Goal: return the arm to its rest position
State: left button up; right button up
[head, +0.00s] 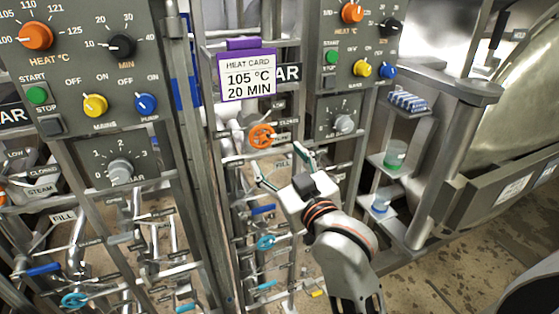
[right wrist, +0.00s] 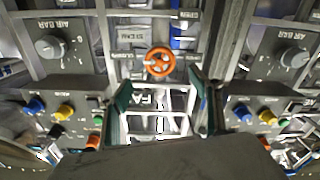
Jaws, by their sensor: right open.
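My right gripper (head: 280,168) is in front of the panel frame in the middle of the head view. Its two fingers are spread, with nothing between them. An orange valve wheel (head: 262,136) is just up and left of the fingertips in the head view. In the right wrist view the open fingers (right wrist: 160,92) frame the lower middle, and the orange wheel (right wrist: 159,62) shows above, between and beyond them. I see no contact with the wheel. My right arm comes up from the lower right. My left gripper is in neither view.
A heat card (head: 248,76) reading 105 °C, 20 MIN hangs above the wheel. Control panels (head: 75,75) with knobs stand on both sides. Pipes and blue-handled valves (head: 266,242) lie below. At right are shelves with a beaker (head: 395,154) and a metal vessel (head: 510,100). Floor shows at lower right.

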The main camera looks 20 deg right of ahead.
jog(key=shift+f, duration=0.1)
dwell(0.3)
notch_tip(320, 180, down, 16)
jog(key=s+r+g, duration=0.1)
jog(key=s+g, duration=0.1)
jog(key=s+f+g, duration=0.2)
jog(key=s+f, duration=0.4)
jog(key=f, duration=0.4)
jog(key=s+d+f+g+y, duration=0.1)
jog(key=s+f, duration=0.6)
jog(key=f, duration=0.3)
jog(key=s+d+f+g, duration=0.1)
jog(key=s+f+g, duration=0.1)
jog(key=s+f, duration=0.5)
notch_tip(320, 180, down, 3)
jog(key=shift+d+f+n+g, duration=0.15)
jog(key=shift+n+g, duration=0.15)
jog(key=shift+n, duration=0.1)
